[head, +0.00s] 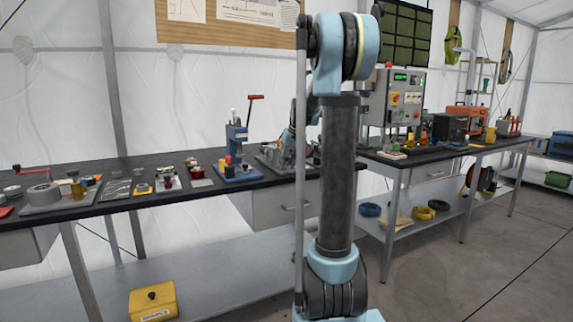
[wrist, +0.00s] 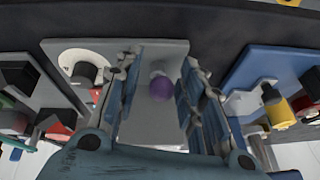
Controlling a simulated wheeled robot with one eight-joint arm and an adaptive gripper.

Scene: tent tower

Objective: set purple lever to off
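The purple lever's round knob (wrist: 161,87) shows in the wrist view, in front of a grey plate (wrist: 155,120). My gripper (wrist: 154,72) is open, with one finger to the left of the knob and one to the right. A gap shows on both sides of the knob, and neither finger visibly touches it. I cannot tell how deep between the fingers the knob sits. The lever's shaft and its off mark cannot be made out. In the head view my arm hides most of the gripper, and the purple lever cannot be made out.
A blue fixture (wrist: 260,80) with a yellow cylinder (wrist: 282,112) stands close to the right of my gripper in the wrist view. A white round part (wrist: 85,65) is close to the left. In the head view, a blue press (head: 236,150) stands on the dark bench (head: 130,172).

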